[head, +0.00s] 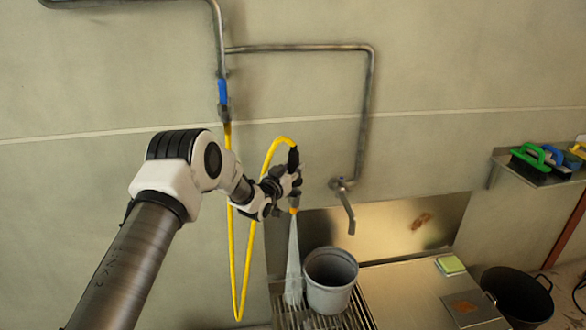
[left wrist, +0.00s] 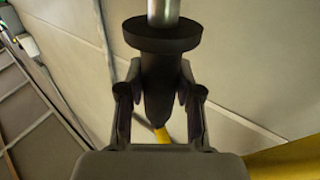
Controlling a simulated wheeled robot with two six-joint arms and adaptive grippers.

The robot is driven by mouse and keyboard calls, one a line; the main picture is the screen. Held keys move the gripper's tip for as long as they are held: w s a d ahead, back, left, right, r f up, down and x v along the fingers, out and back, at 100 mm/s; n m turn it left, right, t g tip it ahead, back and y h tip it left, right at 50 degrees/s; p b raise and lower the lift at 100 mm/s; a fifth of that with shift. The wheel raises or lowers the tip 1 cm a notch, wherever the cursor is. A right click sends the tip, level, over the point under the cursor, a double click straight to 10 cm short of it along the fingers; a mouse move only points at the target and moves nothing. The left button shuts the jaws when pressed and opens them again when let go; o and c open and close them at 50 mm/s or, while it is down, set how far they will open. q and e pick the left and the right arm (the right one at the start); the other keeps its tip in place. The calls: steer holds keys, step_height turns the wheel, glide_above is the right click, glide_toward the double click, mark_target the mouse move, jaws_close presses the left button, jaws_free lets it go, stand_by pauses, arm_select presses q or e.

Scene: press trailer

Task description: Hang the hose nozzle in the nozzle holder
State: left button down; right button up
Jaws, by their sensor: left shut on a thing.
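The hose nozzle (head: 293,158) is black with an orange tip, and a yellow hose (head: 268,158) loops from its upper end. My left gripper (head: 288,183) is shut on the nozzle and holds it roughly upright, tip down, in front of the wall. A pale spray comes down from the tip, beside the grey bucket. In the left wrist view the nozzle (left wrist: 162,60) stands between the two fingers (left wrist: 160,98), with a dark collar and a metal end at the top. I cannot make out a nozzle holder in either view. My right gripper is not in view.
A grey bucket (head: 331,282) stands on a metal grate (head: 352,316) below. A tap (head: 346,205) and pipes (head: 300,48) run along the wall. A blue valve (head: 222,92) sits above the hose. A shelf with brushes (head: 538,157) and a black pot (head: 518,297) are at the right.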

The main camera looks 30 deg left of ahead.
arm_select(q)
steer(key=shift+f+b, duration=1.15)
steer(key=shift+f, duration=0.55)
steer(key=c, duration=0.7)
jaws_free()
steer(key=shift+s, duration=0.1)
